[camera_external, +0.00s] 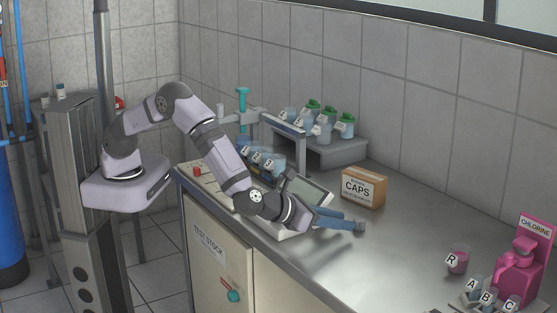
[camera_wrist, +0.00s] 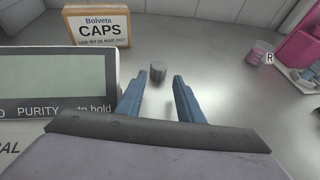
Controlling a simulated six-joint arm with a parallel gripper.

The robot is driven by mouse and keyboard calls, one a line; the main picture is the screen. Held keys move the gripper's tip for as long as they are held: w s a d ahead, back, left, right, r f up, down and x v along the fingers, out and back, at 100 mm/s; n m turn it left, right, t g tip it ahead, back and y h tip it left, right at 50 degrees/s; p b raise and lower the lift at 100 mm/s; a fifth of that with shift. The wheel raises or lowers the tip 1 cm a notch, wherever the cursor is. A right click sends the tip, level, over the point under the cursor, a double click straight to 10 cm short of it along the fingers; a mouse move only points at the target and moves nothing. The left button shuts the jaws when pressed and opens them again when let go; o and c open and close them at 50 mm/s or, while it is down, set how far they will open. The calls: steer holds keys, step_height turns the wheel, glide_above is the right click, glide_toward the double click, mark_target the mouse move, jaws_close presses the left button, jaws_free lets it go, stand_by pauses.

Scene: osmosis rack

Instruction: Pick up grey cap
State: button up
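The grey cap (camera_wrist: 158,73) is a small dark grey cylinder standing on the metal bench in the wrist view. It lies ahead of my gripper (camera_wrist: 163,80), roughly in line with the gap between the two blue fingers. The fingers are spread apart with nothing between them, and the cap is not touched by them. In the external view my gripper (camera_external: 358,226) reaches out low over the bench to the right. The cap shows there only as a small grey shape at the fingertips (camera_external: 360,226).
A CAPS box (camera_external: 362,189) stands behind my gripper. A meter with a screen (camera_wrist: 58,85) is close on the left. The bench (camera_external: 400,250) between is clear.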

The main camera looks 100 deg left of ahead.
mark_target(359, 224)
steer(key=x, duration=0.1)
steer(key=p+x, duration=0.1)
steer(key=x, duration=0.2)
steer(key=shift+a+r+p, duration=0.2)
steer(key=shift+r+p, duration=0.1)
steer(key=shift+p, duration=0.05)
steer(key=shift+w+a+f, duration=0.25)
steer(key=shift+w, duration=0.15)
steer(key=shift+c, duration=0.4)
steer(key=c, duration=0.7)
